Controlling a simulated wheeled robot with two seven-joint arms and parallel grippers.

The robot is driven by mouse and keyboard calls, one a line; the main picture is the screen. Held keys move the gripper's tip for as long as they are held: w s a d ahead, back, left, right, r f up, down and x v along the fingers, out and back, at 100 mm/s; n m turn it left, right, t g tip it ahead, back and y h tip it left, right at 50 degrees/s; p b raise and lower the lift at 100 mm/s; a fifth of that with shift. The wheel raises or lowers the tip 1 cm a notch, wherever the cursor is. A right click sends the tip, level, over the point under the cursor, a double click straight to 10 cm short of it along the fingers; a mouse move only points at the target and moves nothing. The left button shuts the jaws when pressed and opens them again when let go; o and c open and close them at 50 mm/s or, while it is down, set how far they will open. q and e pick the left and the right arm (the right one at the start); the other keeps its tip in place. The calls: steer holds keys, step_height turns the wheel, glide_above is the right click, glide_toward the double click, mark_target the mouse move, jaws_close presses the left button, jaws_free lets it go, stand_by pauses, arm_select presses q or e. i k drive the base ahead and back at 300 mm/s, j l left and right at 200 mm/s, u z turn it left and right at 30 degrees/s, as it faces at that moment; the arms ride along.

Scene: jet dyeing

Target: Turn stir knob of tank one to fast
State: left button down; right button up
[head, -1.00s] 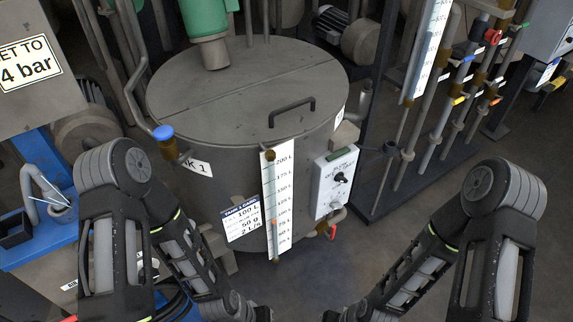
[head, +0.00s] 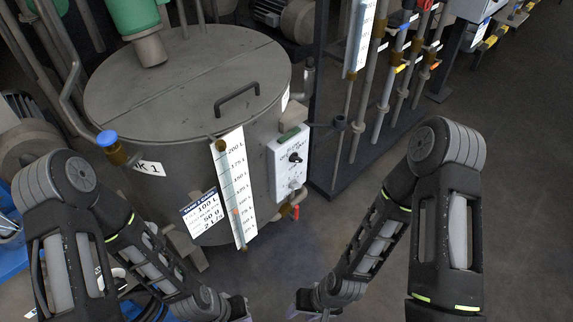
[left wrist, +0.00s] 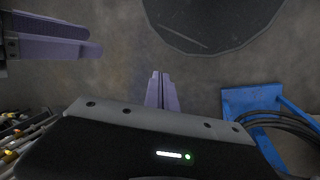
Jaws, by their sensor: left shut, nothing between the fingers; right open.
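Tank one (head: 190,100) is a grey round vat with a flat lid, left of centre in the head view. A white control box (head: 280,178) is mounted on its right front side. A black knob (head: 295,158) sits on the box's face, with small print above it that I cannot read; a lower fitting on the face is too small to tell. My right gripper (head: 300,305) is open and empty, low in the head view, below and apart from the box. My left gripper (left wrist: 162,92) is shut and empty in the left wrist view; its fingers are hardly seen in the head view.
A level gauge (head: 233,185) and a label card (head: 202,213) hang on the tank's front. A red-handled valve (head: 295,210) is under the box. Pipes with coloured valves (head: 400,60) stand at the right back.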

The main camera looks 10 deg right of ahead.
mark_target(294, 158)
steer(key=i+l+u, duration=0.2)
steer(key=l, duration=1.2)
steer(key=i+l+u, duration=0.2)
steer(key=l, duration=1.25)
steer(key=l+u, duration=0.2)
steer(key=l, duration=1.25)
steer(key=i, duration=0.05)
